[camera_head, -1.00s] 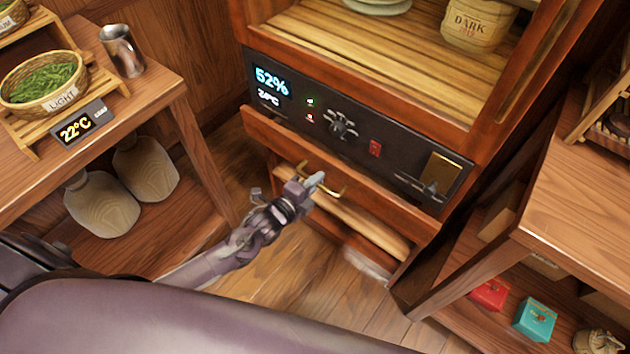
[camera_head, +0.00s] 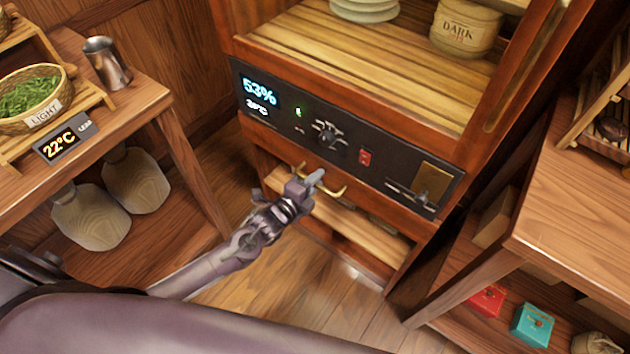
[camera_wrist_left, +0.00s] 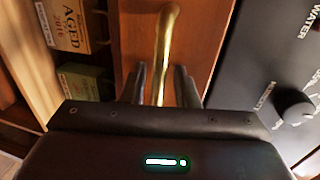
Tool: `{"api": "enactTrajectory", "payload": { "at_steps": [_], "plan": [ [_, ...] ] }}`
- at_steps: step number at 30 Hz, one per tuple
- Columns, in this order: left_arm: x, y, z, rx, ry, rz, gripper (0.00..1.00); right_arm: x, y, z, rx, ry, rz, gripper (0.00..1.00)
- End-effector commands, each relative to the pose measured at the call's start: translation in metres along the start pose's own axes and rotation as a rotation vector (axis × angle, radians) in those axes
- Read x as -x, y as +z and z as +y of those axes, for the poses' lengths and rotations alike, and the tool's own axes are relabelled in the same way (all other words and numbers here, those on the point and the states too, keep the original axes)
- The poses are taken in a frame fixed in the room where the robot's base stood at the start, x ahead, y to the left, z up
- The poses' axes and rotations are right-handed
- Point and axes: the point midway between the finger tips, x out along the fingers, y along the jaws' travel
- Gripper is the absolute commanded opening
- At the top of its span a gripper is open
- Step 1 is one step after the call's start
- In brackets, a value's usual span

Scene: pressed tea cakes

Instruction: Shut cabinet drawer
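The cabinet drawer front (camera_head: 275,163) is a red-brown board just under the black control panel. It looks flush or nearly flush with the cabinet; a small gap cannot be ruled out. Its brass handle (camera_head: 336,191) shows beside my left gripper (camera_head: 316,180), which reaches in from the lower left. In the left wrist view, the handle (camera_wrist_left: 165,45) stands between the two fingers of my left gripper (camera_wrist_left: 160,85), with a gap at least on the left side. The fingers look apart, around the handle and not clamped. My right gripper is not in view.
The control panel (camera_head: 395,170) with knobs sits above the drawer. Boxes, one marked AGED (camera_wrist_left: 72,20), stand in the open space below. A side table (camera_head: 140,95) is at left, another table (camera_head: 570,205) at right. Wood floor (camera_head: 290,270) is clear between them.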

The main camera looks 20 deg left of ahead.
Motion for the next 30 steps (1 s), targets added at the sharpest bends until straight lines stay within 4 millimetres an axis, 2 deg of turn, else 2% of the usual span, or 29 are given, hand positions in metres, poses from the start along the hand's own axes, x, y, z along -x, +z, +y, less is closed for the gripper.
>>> {"api": "enactTrajectory", "payload": {
  "at_steps": [4,8,15,20,30],
  "plan": [
    [0.013,0.0,0.001,-0.002,0.002,0.0,0.27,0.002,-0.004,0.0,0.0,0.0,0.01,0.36],
    [0.035,0.0,0.001,-0.001,0.003,0.001,0.27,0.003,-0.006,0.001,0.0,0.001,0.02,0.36],
    [0.07,0.0,0.001,0.0,0.001,0.001,0.27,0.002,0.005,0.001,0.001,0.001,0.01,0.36],
    [0.078,0.0,0.0,0.0,0.0,0.0,0.27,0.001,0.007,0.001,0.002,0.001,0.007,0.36],
    [0.077,0.0,0.0,0.0,-0.001,0.0,0.27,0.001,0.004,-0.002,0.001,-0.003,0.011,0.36]
  ]
}}
